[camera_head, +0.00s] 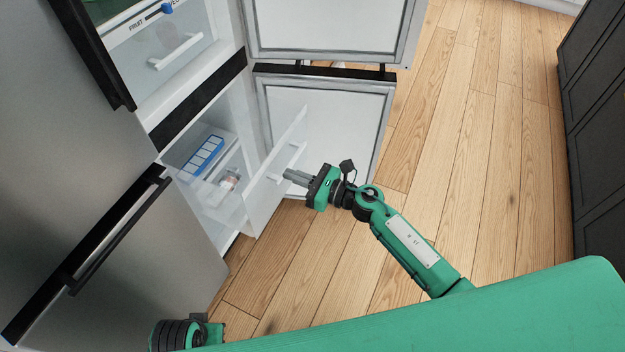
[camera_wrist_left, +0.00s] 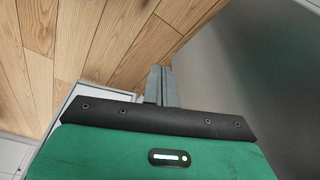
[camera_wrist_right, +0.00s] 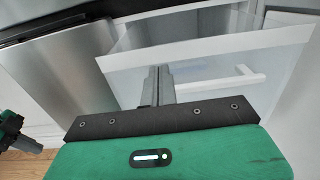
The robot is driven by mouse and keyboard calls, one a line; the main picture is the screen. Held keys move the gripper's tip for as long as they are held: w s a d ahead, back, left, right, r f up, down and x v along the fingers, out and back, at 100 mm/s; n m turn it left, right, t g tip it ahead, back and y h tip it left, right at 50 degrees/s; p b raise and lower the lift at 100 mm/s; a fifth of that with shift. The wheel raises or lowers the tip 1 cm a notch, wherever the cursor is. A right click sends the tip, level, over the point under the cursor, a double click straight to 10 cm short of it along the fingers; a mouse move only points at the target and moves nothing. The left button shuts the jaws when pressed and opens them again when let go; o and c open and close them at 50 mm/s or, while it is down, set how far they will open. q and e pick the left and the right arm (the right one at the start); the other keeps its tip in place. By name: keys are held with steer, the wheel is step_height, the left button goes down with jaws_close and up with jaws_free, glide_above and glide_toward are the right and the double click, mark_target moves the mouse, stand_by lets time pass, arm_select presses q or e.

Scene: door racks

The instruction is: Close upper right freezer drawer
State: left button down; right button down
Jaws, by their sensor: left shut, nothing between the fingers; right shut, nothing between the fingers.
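The upper right freezer drawer (camera_head: 262,193) is pulled out of the freezer compartment, with a clear front and a white handle (camera_head: 288,158). A blue-and-white tray (camera_head: 203,154) and a small jar (camera_head: 230,180) show inside it. My right gripper (camera_head: 287,175) is shut and empty, its fingertips at the drawer's front near the handle; contact cannot be told. In the right wrist view the fingers (camera_wrist_right: 158,80) point at the clear drawer front (camera_wrist_right: 210,80), left of the handle (camera_wrist_right: 236,77). My left gripper (camera_wrist_left: 160,82) is shut and empty, near the grey fridge surface; its fingers are outside the head view.
The lower right freezer door (camera_head: 330,130) and the upper door (camera_head: 325,25) stand open behind the drawer. The closed left doors (camera_head: 60,120) have a black handle (camera_head: 120,235). Wood floor (camera_head: 460,140) is clear to the right, up to a dark cabinet (camera_head: 600,130).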

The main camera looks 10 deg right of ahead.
mark_target(265, 165)
arm_select(q)
steer(key=shift+f, duration=0.65)
arm_select(e)
steer(key=shift+x, duration=2.7)
